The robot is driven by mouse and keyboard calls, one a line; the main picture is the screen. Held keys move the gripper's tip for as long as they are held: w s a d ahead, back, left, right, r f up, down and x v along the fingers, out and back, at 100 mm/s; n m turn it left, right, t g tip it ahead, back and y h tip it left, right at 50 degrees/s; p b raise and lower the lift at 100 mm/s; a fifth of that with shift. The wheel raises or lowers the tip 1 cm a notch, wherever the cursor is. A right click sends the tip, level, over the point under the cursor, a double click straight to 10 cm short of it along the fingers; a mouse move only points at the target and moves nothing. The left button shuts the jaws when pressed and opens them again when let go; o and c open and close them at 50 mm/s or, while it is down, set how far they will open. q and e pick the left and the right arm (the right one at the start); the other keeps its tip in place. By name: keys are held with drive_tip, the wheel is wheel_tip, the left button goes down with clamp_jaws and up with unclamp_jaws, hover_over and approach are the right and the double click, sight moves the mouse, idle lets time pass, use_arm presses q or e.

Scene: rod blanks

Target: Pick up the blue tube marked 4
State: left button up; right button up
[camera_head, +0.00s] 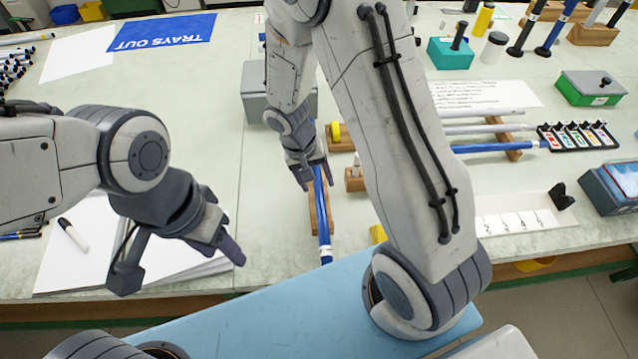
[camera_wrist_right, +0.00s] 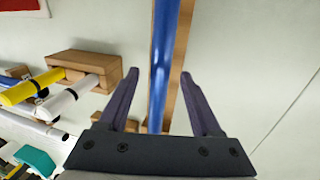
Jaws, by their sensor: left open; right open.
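A long blue tube (camera_head: 323,232) lies on a wooden rest (camera_head: 314,212) at the middle of the table. No number can be read on it. My right gripper (camera_head: 311,176) is open over its far part. In the right wrist view the blue tube (camera_wrist_right: 164,60) runs between the two spread fingers of my right gripper (camera_wrist_right: 157,76), which do not grip it; the height gap cannot be told. A second blue tube (camera_head: 492,147) lies further right, its mark unreadable. My left gripper (camera_head: 182,266) is open and empty over the papers at left.
A wooden block (camera_wrist_right: 108,68) with a yellow tube (camera_wrist_right: 30,88) and a white tube (camera_wrist_right: 66,100) stands beside my right gripper. A grey box (camera_head: 256,90) is behind it. A black numbered rack (camera_head: 578,137) is at right. Bare table lies left of the blue tube.

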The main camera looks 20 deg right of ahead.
clamp_jaws()
